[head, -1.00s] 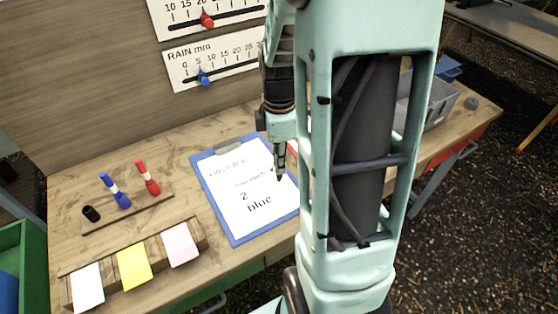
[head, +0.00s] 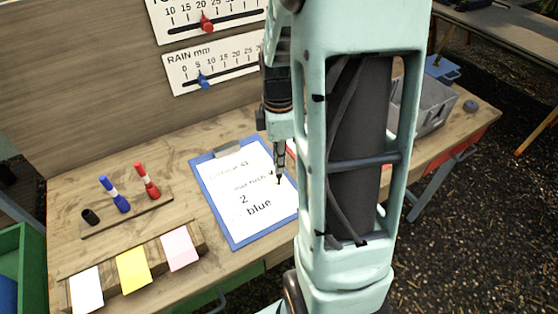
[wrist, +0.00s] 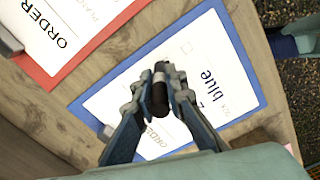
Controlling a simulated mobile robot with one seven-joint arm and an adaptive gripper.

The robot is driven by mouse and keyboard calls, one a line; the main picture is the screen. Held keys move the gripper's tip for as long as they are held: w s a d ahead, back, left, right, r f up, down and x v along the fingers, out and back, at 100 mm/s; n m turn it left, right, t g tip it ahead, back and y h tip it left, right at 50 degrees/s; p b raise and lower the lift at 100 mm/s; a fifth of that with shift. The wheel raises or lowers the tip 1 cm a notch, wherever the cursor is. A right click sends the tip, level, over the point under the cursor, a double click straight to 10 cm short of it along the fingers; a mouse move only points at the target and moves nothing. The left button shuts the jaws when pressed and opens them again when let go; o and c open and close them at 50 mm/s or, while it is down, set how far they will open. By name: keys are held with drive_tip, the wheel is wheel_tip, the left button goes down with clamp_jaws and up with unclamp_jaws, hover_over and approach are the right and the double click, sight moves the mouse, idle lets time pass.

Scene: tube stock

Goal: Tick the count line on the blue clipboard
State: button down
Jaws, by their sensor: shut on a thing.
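The blue clipboard (head: 232,240) lies on the table with a printed white sheet showing "2" and "blue". It also shows in the wrist view (wrist: 239,48), where a small square box is on the sheet near "blue". My gripper (head: 279,148) is over the clipboard's right part. In the wrist view my gripper (wrist: 160,88) is shut on a dark marker (wrist: 160,66) with a pale band. The marker's tip points down at the sheet; I cannot tell whether it touches. Part of the sheet is hidden by my gripper.
A red clipboard (wrist: 46,78) lies beside the blue one. A wooden holder (head: 145,211) has a blue marker (head: 115,194), a red marker (head: 146,181) and a black cap (head: 91,217). Note pads (head: 133,271) stand at the front. A grey crate (head: 430,112) is at the right.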

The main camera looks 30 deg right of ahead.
drive_tip(key=shift+r, duration=0.15)
wheel_tip(320, 180, up, 3)
drive_tip(key=shift+f+p, duration=0.1)
drive_tip(key=shift+p, duration=1)
